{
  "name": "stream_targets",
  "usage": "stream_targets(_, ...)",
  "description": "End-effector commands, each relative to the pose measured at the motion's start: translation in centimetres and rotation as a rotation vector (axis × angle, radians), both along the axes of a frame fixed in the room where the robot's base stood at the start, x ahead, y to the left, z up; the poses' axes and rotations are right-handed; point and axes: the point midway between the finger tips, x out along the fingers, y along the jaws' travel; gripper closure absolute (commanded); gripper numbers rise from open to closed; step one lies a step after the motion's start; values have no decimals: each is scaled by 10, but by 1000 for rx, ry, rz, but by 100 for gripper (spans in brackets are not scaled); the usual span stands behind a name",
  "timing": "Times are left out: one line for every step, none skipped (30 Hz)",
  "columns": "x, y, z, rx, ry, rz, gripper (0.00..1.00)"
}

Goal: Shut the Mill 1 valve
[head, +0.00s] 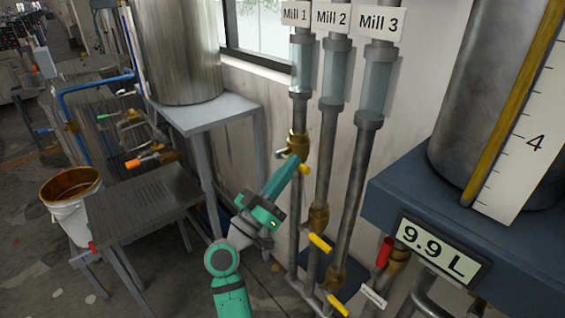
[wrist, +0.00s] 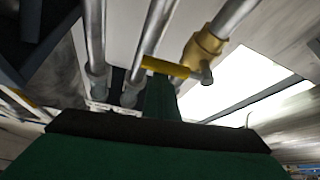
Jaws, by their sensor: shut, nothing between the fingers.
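The Mill 1 label (head: 293,18) hangs at the top of the leftmost of three pipes. Its brass valve (head: 298,143) sits lower on that pipe. A yellow handle (head: 304,168) shows at the valve, its middle hidden behind my gripper. My gripper (head: 298,161) is shut and empty, its tip at the handle. In the wrist view the yellow handle (wrist: 165,67) lies across the pipe, beside the brass valve body (wrist: 204,48), just beyond my green gripper tip (wrist: 160,88). Whether they touch, I cannot tell.
The Mill 2 yellow handle (head: 320,243) and Mill 3 yellow handle (head: 338,304) sit lower to the right. A steel table (head: 205,113) with a tank stands left, a bucket (head: 70,195) farther left.

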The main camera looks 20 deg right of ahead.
Motion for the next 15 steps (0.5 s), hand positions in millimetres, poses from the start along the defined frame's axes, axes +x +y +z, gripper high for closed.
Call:
stream_targets(0,-1,-2,1,2,-1,100)
stream_targets(0,-1,-3,2,1,-1,100)
stream_targets(-1,-1,-4,2,1,-1,100)
stream_targets(-1,-1,-4,2,1,-1,100)
stream_targets(-1,-1,-5,2,1,-1,100)
stream_targets(-1,-1,-5,2,1,-1,100)
stream_targets(-1,-1,-5,1,1,-1,100)
stream_targets(-1,-1,-6,1,1,-1,100)
stream_targets(-1,-1,-6,1,1,-1,100)
stream_targets(-1,-1,-6,1,1,-1,100)
stream_targets(-1,-1,-6,1,1,-1,100)
stream_targets(0,0,-6,2,2,0,100)
stream_targets(0,0,-6,2,2,0,100)
stream_targets(0,0,-7,2,2,0,100)
stream_targets(0,0,-7,2,2,0,100)
